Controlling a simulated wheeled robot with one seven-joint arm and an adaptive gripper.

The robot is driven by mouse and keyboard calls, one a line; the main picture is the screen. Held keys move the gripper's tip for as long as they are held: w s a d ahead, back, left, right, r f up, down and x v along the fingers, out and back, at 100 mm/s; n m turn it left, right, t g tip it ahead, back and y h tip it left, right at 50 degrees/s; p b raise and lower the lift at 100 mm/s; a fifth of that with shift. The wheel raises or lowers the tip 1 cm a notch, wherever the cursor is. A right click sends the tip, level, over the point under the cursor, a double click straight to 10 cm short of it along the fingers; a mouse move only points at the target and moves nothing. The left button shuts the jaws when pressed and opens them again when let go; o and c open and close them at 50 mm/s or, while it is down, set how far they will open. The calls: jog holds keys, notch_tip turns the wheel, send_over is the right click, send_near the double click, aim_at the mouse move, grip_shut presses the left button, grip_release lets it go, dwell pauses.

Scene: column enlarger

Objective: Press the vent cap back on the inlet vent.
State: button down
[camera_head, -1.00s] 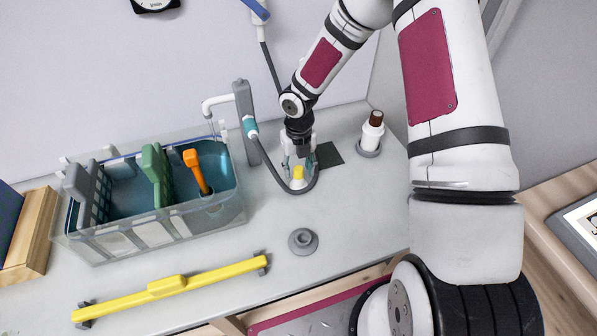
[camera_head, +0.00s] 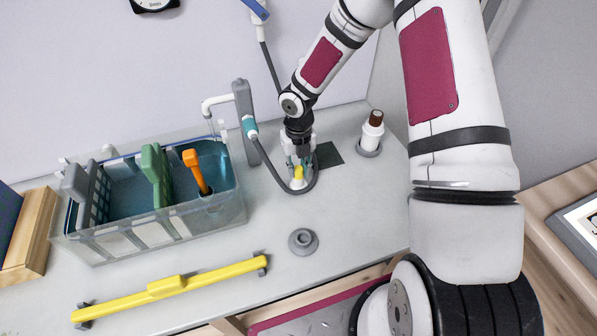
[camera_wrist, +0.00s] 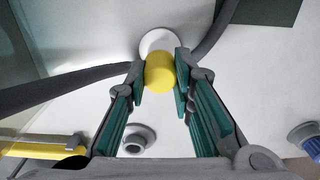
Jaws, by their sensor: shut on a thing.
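The vent cap appears to be the small yellow cap (camera_head: 298,173), which also shows as a yellow cylinder in the wrist view (camera_wrist: 160,72). My gripper (camera_head: 297,168) points down at the back middle of the counter, with its teal fingers on both sides of the yellow cap, shut on it. A white round piece (camera_wrist: 158,41), seemingly the inlet vent, lies directly behind the cap in the wrist view. The cap overlaps it, so I cannot tell whether the cap is fully seated.
A dark hose (camera_head: 272,172) loops closely around the cap. A clear tank (camera_head: 150,232) stands at left. A yellow bar (camera_head: 210,276), a grey round fitting (camera_head: 303,241) and a white bottle (camera_head: 371,136) stand around. The counter right of the fitting is clear.

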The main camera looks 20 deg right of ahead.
jog(key=shift+r, duration=0.45)
dwell(0.5)
jog(key=shift+r+p, duration=0.7)
jog(key=shift+r, duration=1.55)
jog(key=shift+r+p, duration=2.6)
jog(key=shift+r, duration=9.85)
jog(key=shift+w+a+b, duration=1.75)
jog(key=shift+w+b, duration=0.35)
jog(key=shift+w, duration=0.2)
jog(key=shift+w+a+b, duration=1.7)
jog(key=shift+w+b, duration=0.35)
jog(key=shift+w, duration=0.3)
jog(key=shift+w+a+b, duration=1.75)
jog(key=shift+w+b, duration=0.35)
jog(key=shift+w, duration=0.2)
jog(key=shift+f, duration=1.4)
